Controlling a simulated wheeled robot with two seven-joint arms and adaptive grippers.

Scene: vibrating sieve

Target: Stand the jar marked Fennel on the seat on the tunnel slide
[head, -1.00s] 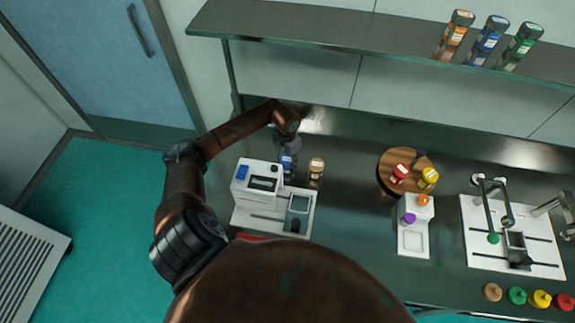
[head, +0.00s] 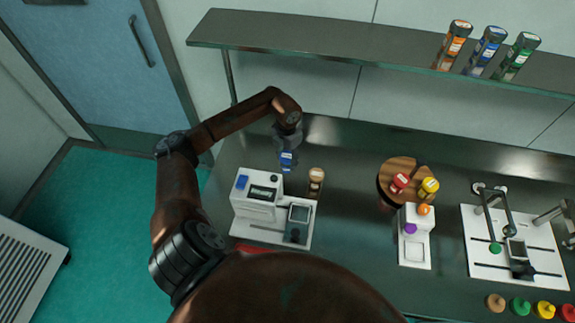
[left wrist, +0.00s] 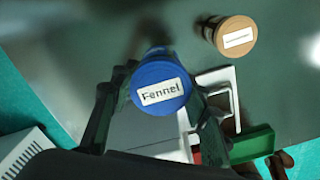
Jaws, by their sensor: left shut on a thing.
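The jar marked Fennel has a blue lid with a white label and shows large in the left wrist view (left wrist: 161,82). In the head view the jar (head: 287,161) is at the back of the counter, behind the left white machine. My left gripper (head: 287,145) is shut on it, and its fingers show on both sides of the lid in the left wrist view. White bases with dark slots and dark blocks stand at left (head: 272,234) and right (head: 480,250); I cannot tell which is the tunnel slide. My right gripper is not in view.
A tan-lidded jar (head: 316,177) stands close to the right of the Fennel jar. A round wooden stand (head: 388,184) holds a red and a yellow jar. A white unit (head: 415,250) stands mid-counter.

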